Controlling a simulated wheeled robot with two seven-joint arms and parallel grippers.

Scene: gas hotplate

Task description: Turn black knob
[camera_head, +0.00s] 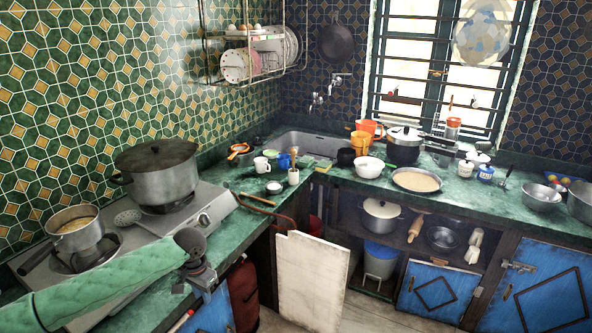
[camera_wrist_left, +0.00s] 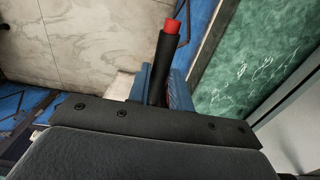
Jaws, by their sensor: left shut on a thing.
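The gas hotplate (camera_head: 150,230) stands on the counter at the left in the head view. A small round knob (camera_head: 204,219) shows on its front panel near the right corner; its colour is hard to tell. The rest of the front panel is hidden behind my green-sleeved left arm. My left gripper (camera_head: 200,281) is in front of the counter edge, apart from the visible knob. In the left wrist view, its blue fingers are shut on a black stick with a red tip (camera_wrist_left: 166,55). My right gripper is not in view.
A large lidded pot (camera_head: 160,178) and a small saucepan (camera_head: 73,232) stand on the hotplate. A skimmer (camera_head: 127,217) lies between them. A red gas cylinder (camera_head: 243,293) stands under the counter. A pale board (camera_head: 312,280) leans beside the cabinets.

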